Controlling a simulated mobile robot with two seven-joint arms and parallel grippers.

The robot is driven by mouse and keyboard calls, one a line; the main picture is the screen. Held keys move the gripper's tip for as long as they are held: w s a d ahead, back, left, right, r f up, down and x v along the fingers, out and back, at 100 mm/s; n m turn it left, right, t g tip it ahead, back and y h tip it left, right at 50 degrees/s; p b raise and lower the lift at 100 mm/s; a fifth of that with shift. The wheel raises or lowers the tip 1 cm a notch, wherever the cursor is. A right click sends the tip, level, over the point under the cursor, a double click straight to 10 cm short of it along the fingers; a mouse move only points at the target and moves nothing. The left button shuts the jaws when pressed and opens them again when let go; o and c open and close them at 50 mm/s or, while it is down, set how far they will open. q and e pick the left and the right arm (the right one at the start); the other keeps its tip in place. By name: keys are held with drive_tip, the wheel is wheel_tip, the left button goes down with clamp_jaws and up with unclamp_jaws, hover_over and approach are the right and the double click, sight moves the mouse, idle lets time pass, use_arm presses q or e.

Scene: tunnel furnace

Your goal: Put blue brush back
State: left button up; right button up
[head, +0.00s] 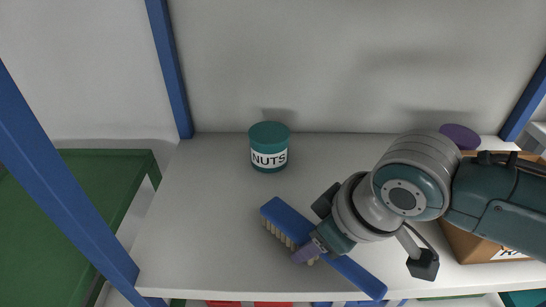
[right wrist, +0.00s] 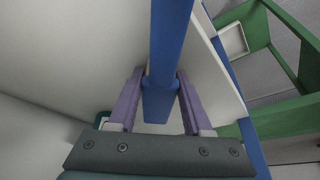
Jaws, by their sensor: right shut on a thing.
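The blue brush (head: 357,275) has a long blue back and pale bristles along its left end. In the head view it lies diagonally over the white shelf's front part, bristles towards the lower left. My right gripper (head: 308,253) comes in from the right and is shut on the brush near its middle. In the right wrist view the brush (right wrist: 170,45) runs between the two purple fingers of the gripper (right wrist: 160,76). I cannot tell whether the brush touches the shelf. My left gripper is not in view.
A teal-lidded NUTS jar (head: 269,147) stands on the white shelf (head: 200,215) behind the brush. A cardboard box (head: 470,246) and a purple round thing (head: 460,136) are at the right, partly behind my arm. Blue posts (head: 75,190) frame the shelf. A green table (head: 75,205) is at the left.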

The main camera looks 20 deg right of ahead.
drive_tip(key=shift+w, duration=0.1)
drive_tip(key=shift+f, duration=0.15)
drive_tip(key=o, duration=1.2)
drive_tip(key=p+v, duration=0.4)
drive_tip(key=v, duration=0.7)
drive_tip(key=shift+d+r, duration=0.1)
drive_tip(key=shift+r, duration=0.3)
drive_tip(key=shift+s+r, duration=0.2)
drive_tip(key=shift+s, duration=0.1)
drive_tip(key=s+d+r+m+h, duration=0.1)
drive_tip(key=s+d+r+m, duration=0.1)
drive_tip(key=s, duration=1)
drive_tip(key=shift+s+d+m+h, duration=0.4)
drive_tip(key=shift+d+m, duration=0.1)
drive_tip(key=shift+m, duration=0.4)
